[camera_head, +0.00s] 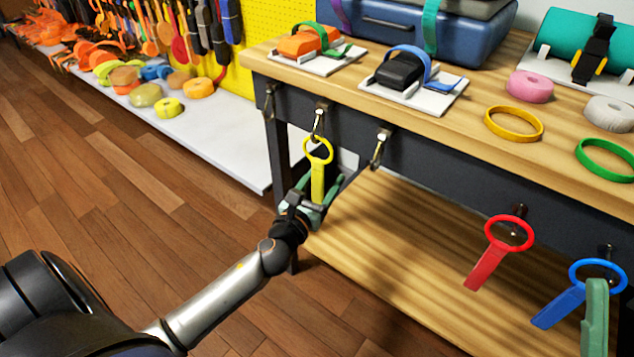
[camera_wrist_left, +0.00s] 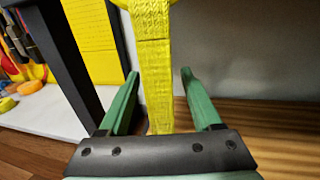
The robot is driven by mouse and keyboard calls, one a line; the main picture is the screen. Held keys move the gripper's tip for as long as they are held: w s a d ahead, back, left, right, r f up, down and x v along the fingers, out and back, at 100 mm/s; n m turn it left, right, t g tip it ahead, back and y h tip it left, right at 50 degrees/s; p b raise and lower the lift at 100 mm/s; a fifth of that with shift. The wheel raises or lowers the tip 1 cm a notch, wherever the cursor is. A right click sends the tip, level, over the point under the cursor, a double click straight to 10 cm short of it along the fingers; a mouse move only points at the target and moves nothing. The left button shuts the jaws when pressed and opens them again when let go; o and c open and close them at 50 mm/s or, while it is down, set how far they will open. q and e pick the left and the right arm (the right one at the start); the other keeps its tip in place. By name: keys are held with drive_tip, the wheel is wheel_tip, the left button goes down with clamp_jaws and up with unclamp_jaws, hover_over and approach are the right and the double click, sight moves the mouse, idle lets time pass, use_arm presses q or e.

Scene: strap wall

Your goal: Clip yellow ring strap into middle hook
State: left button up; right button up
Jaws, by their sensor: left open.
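The yellow ring strap (camera_head: 317,184) hangs upright below the tabletop, its ring at the lower end of the middle hook (camera_head: 319,117) of three metal hooks at the bench's left end. The ring's top overlaps the hook; I cannot tell whether the clip is closed. My left gripper (camera_head: 318,198) is open around the strap's lower part. In the left wrist view the strap (camera_wrist_left: 154,62) runs between the two green fingers (camera_wrist_left: 160,90), with gaps on both sides. A green finger of my right gripper (camera_head: 596,312) shows at the bottom right; its jaw opening is hidden.
A red ring strap (camera_head: 488,262) and a blue ring strap (camera_head: 560,305) hang at the right. The neighbouring hooks (camera_head: 268,102) and (camera_head: 380,149) flank the middle one. The wooden lower shelf (camera_head: 400,260) is bare. Tape rolls and strapped items occupy the tabletop (camera_head: 430,130).

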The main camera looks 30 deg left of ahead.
use_arm(q)
drive_tip(key=s+d, duration=0.1)
drive_tip(key=s, duration=1.1)
drive_tip(key=shift+s+d, duration=0.15)
drive_tip(key=shift+d, duration=0.2)
